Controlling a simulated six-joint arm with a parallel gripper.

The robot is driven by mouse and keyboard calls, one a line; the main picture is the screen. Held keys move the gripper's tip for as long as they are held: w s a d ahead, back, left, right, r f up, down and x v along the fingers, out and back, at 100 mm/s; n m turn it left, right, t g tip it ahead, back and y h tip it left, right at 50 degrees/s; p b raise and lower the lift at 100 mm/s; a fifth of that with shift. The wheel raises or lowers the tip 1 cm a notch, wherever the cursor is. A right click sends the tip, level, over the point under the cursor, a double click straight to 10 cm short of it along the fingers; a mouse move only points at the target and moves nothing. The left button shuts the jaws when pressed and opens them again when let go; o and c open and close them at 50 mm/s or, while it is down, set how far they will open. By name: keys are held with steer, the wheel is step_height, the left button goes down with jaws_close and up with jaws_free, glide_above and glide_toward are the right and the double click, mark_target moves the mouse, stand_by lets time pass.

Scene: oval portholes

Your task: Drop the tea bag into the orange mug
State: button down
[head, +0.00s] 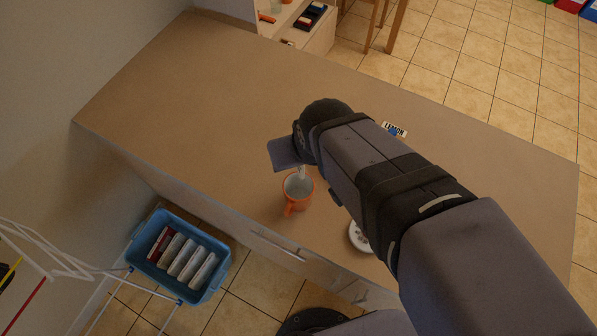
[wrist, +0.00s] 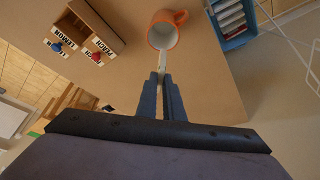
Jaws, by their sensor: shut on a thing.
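The orange mug (head: 289,207) stands upright near the front edge of the counter, its pale inside facing up. In the wrist view the mug (wrist: 151,37) is just beyond my fingertips. My gripper (wrist: 161,75) is shut on the tea bag (wrist: 162,60), a small pale strip at the fingertips. In the head view the tea bag (head: 302,172) shows as a pale bit below my gripper, overlapping the mug's far rim. I cannot tell whether its lower end is inside the mug. My fingers are mostly hidden there behind my wrist.
A wooden box (wrist: 85,35) with LEMON and PEACH labels stands on the counter; in the head view my arm hides most of it. A white round item (head: 359,237) lies near the front edge. A blue bin (head: 152,256) stands below the counter. The counter's left side is clear.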

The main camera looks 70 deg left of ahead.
mark_target(303, 176)
steer(key=shift+d+f, duration=0.3)
steer(key=shift+d, duration=0.4)
steer(key=shift+f+b, duration=2.45)
steer(key=shift+f, duration=0.65)
steer(key=c, duration=1.8)
jaws_free()
steer(key=shift+r, duration=0.1)
steer(key=shift+b+v, duration=1.1)
steer(key=shift+v, duration=2.55)
steer(key=shift+a, duration=0.15)
